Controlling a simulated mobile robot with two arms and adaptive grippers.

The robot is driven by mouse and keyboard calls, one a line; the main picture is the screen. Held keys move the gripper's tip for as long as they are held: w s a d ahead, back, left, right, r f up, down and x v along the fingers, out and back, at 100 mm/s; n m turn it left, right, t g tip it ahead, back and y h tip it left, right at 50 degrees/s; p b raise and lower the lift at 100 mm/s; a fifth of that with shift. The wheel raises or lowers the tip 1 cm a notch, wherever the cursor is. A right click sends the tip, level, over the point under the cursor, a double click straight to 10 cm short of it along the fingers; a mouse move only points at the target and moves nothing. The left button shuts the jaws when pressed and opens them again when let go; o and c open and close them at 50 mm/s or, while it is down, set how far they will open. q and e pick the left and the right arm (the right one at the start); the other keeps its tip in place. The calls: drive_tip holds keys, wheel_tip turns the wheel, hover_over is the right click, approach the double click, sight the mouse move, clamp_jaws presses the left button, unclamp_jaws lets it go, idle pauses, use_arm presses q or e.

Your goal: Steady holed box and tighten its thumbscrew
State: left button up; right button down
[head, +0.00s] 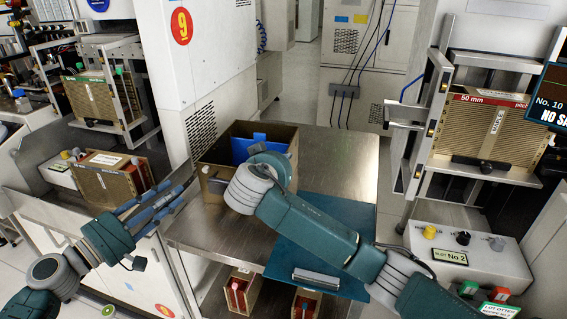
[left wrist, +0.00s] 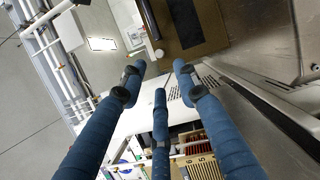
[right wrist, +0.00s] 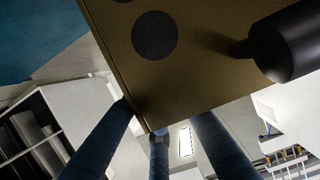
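The holed box (head: 212,185), brown and open-topped with blue inside, stands on the steel table. It also shows in the left wrist view (left wrist: 205,10) and close up in the right wrist view (right wrist: 215,50), with a round dark hole. A black knob on a thin shaft, apparently the thumbscrew (right wrist: 292,45), sticks out from its face. My left gripper (head: 178,198) is open and empty, left of the box and apart from it. My right arm reaches over the box's right side and hides its gripper in the head view. My right fingers (right wrist: 160,130) are spread; the box covers some tips.
A teal mat (head: 345,215) lies on the steel table (head: 345,150) right of the box. A white cabinet (head: 200,50) rises behind. Slotted magazines stand in machines at left (head: 90,95) and right (head: 485,130). Control boxes (head: 470,250) are at right.

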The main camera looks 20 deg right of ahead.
sight(205, 171)
use_arm(q)
drive_tip(key=shift+f, duration=0.1)
idle(0.3)
drive_tip(key=f+m+y, duration=0.1)
drive_tip(key=f+m, duration=0.1)
drive_tip(key=s+f+m+y, duration=0.1)
drive_tip(key=f+m, duration=0.1)
drive_tip(key=s+d+f+m+y, duration=0.1)
drive_tip(key=f, duration=0.1)
drive_tip(key=shift+f+m+g+y, duration=0.2)
drive_tip(key=shift+m+g+y, duration=0.1)
drive_tip(key=shift+m+g, duration=0.1)
drive_tip(key=shift+a+f+m+t+y, duration=0.15)
drive_tip(key=shift+m+t+y, duration=0.1)
drive_tip(key=shift+m, duration=0.3)
drive_tip(key=shift+a+f+m+t+y, duration=0.15)
drive_tip(key=shift+m+y, duration=0.1)
drive_tip(key=shift+m, duration=0.3)
drive_tip(key=shift+a+r+m+t+y, duration=0.15)
drive_tip(key=shift+r+m+t+y, duration=0.3)
drive_tip(key=shift+m, duration=0.65)
wheel_tip(205, 171, up, 7)
drive_tip(key=s+d+m+t, duration=0.2)
drive_tip(key=s+m+t, duration=0.1)
drive_tip(key=m, duration=0.3)
drive_tip(key=shift+h, duration=0.45)
drive_tip(key=x, duration=1.1)
drive_tip(key=shift+w, duration=0.5)
